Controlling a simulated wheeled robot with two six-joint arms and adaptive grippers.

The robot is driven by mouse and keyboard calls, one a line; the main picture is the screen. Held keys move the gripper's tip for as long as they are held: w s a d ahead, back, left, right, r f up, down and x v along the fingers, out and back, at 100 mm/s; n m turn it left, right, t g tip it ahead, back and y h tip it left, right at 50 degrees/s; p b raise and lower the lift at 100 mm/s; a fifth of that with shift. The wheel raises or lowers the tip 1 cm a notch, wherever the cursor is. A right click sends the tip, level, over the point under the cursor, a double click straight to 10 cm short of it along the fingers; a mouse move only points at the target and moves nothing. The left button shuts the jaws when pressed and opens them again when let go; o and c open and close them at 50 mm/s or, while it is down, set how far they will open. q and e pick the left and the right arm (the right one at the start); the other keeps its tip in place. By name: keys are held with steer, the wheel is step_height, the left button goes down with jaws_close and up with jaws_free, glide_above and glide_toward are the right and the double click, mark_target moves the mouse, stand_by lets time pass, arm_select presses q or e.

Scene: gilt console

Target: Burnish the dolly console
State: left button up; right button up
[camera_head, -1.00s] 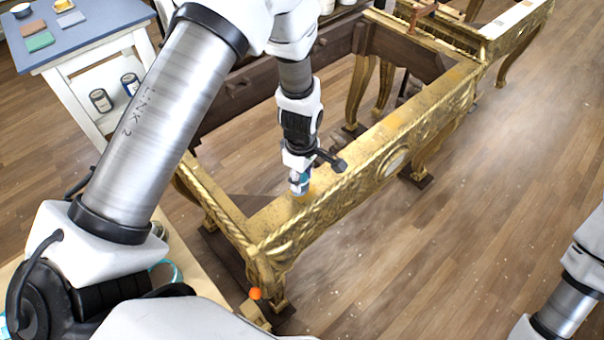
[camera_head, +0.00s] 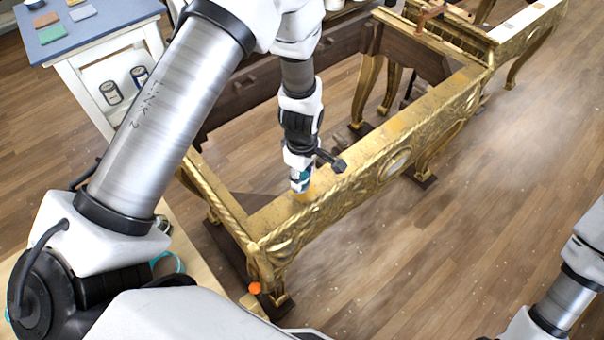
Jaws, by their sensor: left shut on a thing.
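The gilt console (camera_head: 350,195) runs diagonally from the lower middle to the upper right, an open frame with a carved front and gold legs. My left gripper (camera_head: 301,178) points down over the near part of its front rail. It is shut on a small tool (camera_head: 303,193) that shows bluish above and yellow-orange at its lower end. The tool's end appears to meet the rail's top, but its exact contact is hidden. The rail top is patchy gold with worn spots. My right arm shows only at the lower right; its gripper is out of view.
A blue-topped white table (camera_head: 95,32) with coloured pads and dark cans (camera_head: 110,92) stands at the upper left. An orange ball (camera_head: 255,288) sits by the console's near corner. A second gilt piece (camera_head: 525,25) adjoins the far end. Floor on the right is clear.

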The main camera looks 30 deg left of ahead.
arm_select(q)
steer(key=shift+w+d+r+p, duration=0.1)
steer(key=shift+w+r+p, duration=0.05)
steer(key=shift+r+p, duration=0.95)
steer(key=shift+r, duration=0.35)
steer(key=shift+r+p, duration=0.65)
steer(key=shift+r, duration=0.05)
steer(key=shift+r+p, duration=0.7)
steer(key=shift+r, duration=0.15)
steer(key=shift+w+d+f, duration=0.1)
steer(key=shift+w+d, duration=0.35)
steer(key=shift+w, duration=0.05)
